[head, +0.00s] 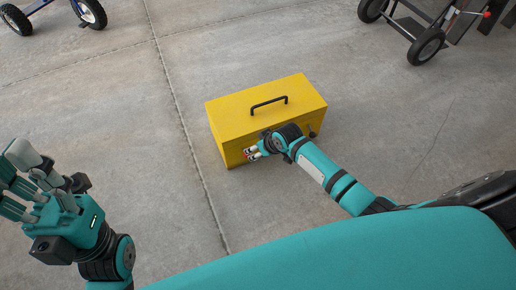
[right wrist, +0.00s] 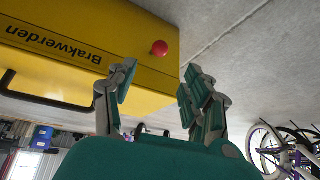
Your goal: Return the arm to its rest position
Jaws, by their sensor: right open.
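My right gripper (head: 249,153) is at the front side of a yellow toolbox (head: 230,108), near its lower left part. In the right wrist view, my right gripper's fingers (right wrist: 160,95) are spread apart with nothing between them. The box (right wrist: 140,30) fills the upper left there, with a round red knob (right wrist: 159,47) just beyond the fingers. Whether a finger touches the box cannot be told. My left gripper (head: 18,185) is at the left edge of the head view, fingers apart and empty, away from the box.
The toolbox has a black top handle (head: 269,103) and stands on bare concrete floor (head: 400,130). A hand truck (head: 428,45) is at the upper right and a blue wheeled thing (head: 60,12) at the upper left. Bicycles (right wrist: 285,150) show in the right wrist view. Floor around the box is clear.

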